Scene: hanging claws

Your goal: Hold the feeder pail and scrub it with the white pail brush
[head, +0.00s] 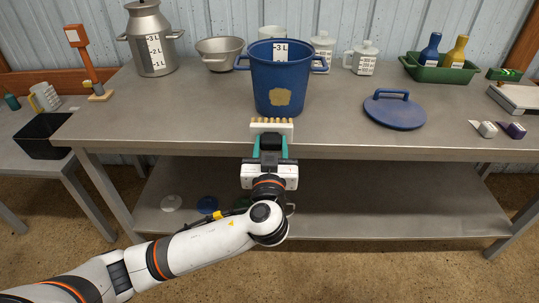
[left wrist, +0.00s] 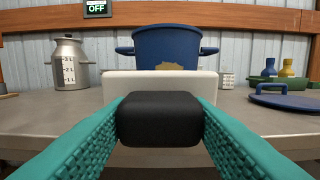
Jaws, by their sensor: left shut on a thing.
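The blue feeder pail (head: 284,85) stands upright on the steel table, with a tan dirt patch (head: 281,98) low on its near side. It also shows in the left wrist view (left wrist: 165,45). My left gripper (head: 271,143) is shut on the black handle of the white pail brush (head: 272,124). The brush's tan bristles point away from me toward the pail, just in front of the patch; I cannot tell whether they touch it. In the left wrist view the white brush back (left wrist: 158,79) hides the pail's lower part. My right gripper is not in view.
A blue lid (head: 395,112) lies right of the pail. Behind stand a metal can (head: 151,42), a metal pot (head: 219,53) and white containers (head: 362,60). A green tray (head: 440,72) with two bottles is at the back right. The tabletop left of the pail is clear.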

